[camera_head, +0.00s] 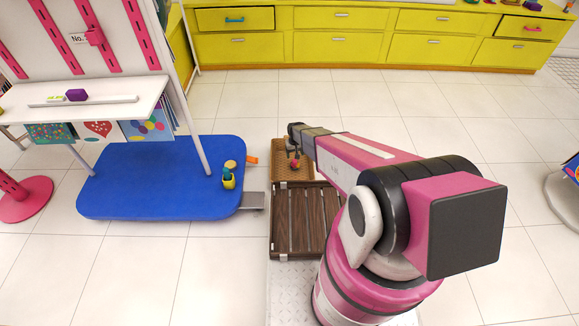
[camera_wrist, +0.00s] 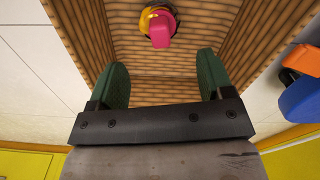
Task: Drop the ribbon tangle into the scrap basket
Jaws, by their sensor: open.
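A woven tan basket (camera_head: 281,175) stands on the floor side of the dark wooden slatted crate in the head view. Its woven walls and floor fill much of the wrist view (camera_wrist: 215,25). A small pink and yellow bundle (camera_wrist: 159,28), which looks like the ribbon tangle, lies inside the basket near the far wall. Its pink part also shows in the head view (camera_head: 295,164). My gripper (camera_wrist: 162,78) is over the basket, its two green fingers wide apart with nothing between them. The bundle is beyond the fingertips, apart from them.
The slatted crate (camera_head: 290,225) adjoins the basket on the near side. A blue platform (camera_head: 150,190) with a white easel stands to the left, with an orange piece (camera_head: 251,159) at its edge. Yellow drawers (camera_head: 340,45) line the back. White tiled floor is clear on the right.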

